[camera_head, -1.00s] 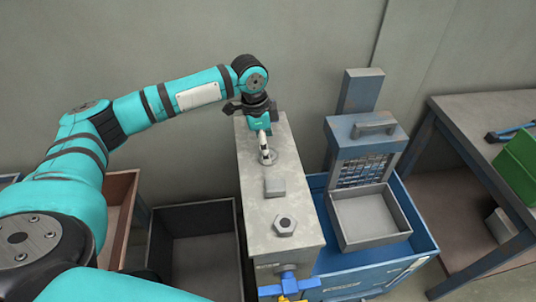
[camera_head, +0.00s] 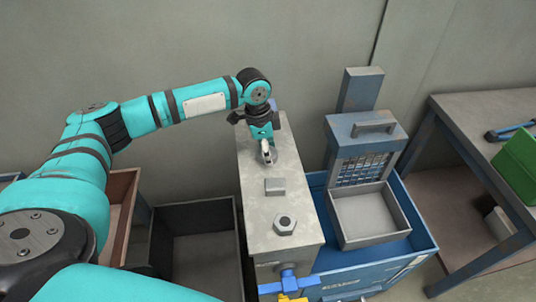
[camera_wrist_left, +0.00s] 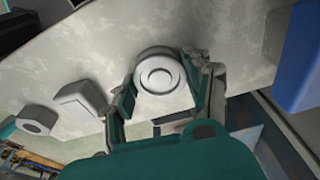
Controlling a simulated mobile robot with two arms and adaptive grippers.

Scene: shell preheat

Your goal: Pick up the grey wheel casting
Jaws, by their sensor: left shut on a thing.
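The grey wheel casting (camera_wrist_left: 160,76) is a round ringed disc on the pale grey bench top (camera_head: 259,215). In the left wrist view it sits between the two fingers of my left gripper (camera_wrist_left: 165,88), which is shut on it. In the head view my left gripper (camera_head: 267,152) is at the far part of the bench top, and the casting (camera_head: 270,157) is mostly hidden by it. I cannot tell whether the casting still touches the surface. My right gripper is not in view.
A grey block (camera_head: 275,187) and a hex nut-shaped part (camera_head: 285,224) stand nearer on the bench top. A blue block (camera_wrist_left: 304,62) is close by in the wrist view. Right is a grey tray (camera_head: 368,217) in a blue cart; left is a dark open bin (camera_head: 197,248).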

